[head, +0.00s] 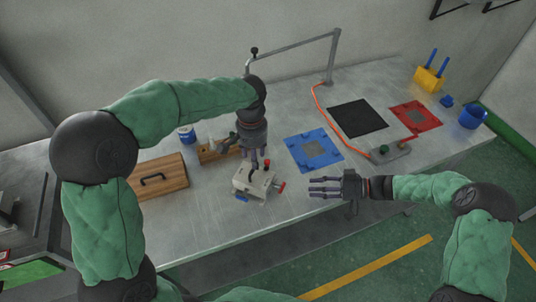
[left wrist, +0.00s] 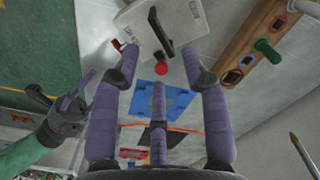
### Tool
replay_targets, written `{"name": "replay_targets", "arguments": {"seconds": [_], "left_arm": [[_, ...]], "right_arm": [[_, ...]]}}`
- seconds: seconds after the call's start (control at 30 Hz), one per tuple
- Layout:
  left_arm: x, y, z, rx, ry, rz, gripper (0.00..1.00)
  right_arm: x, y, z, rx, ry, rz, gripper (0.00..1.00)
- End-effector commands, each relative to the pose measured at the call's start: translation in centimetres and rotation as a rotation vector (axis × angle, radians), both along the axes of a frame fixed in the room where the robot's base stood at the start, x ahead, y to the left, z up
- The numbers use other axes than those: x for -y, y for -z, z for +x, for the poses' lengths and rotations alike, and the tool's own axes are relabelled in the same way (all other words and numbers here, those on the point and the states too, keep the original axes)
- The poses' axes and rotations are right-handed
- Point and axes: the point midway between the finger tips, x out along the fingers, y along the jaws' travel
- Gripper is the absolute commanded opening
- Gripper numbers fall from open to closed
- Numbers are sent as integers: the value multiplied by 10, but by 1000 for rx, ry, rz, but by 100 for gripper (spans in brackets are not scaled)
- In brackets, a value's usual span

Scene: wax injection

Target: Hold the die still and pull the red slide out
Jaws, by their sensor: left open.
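The die (head: 262,184) is a pale block standing near the front of the metal bench. A red piece, which looks like the slide (head: 282,187), sticks out of its right side; it also shows in the left wrist view (left wrist: 40,95). My left gripper (head: 254,164) points down at the die from above, open. In the left wrist view its fingers (left wrist: 158,55) spread near the die (left wrist: 190,22), its dark handle and a red knob (left wrist: 163,69); contact cannot be told. My right gripper (head: 318,187) is open and empty, right of the red slide and apart from it.
A wooden peg rack (head: 210,155) stands behind the die, and a wooden board with a handle (head: 158,178) lies left. Blue (head: 300,155), black (head: 347,117) and red mats lie right. A control box (head: 390,151) sits near the front edge.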

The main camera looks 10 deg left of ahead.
Motion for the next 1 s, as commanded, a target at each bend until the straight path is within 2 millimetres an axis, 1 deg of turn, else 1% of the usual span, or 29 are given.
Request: {"name": "replay_targets", "arguments": {"seconds": [0.03, 0.2, 0.4, 0.6, 0.9, 0.93, 0.97, 1.0], "left_arm": [[0, 10, -1, -5, 0, 1, 45], [0, 38, -1, -4, 0, 2, 45], [0, 64, 0, -2, 1, 1, 45], [0, 76, 0, -1, 0, 1, 45], [0, 77, 0, 0, 0, 1, 45], [0, 77, 0, 0, 0, 1, 39], [0, 77, 0, 0, 0, 1, 31], [0, 77, 0, 0, 0, 1, 20]], "right_arm": [[0, 0, 0, 0, 0, 0, 39], [0, 0, 0, -1, 1, 1, 39], [0, 0, 0, -1, 1, 1, 39], [0, 0, 0, -1, 1, 1, 39], [0, 0, 0, -2, 1, 0, 39], [0, 0, 0, -2, 1, 0, 39], [0, 0, 0, -2, 1, 0, 39], [0, 0, 0, -2, 1, 0, 39]]}}
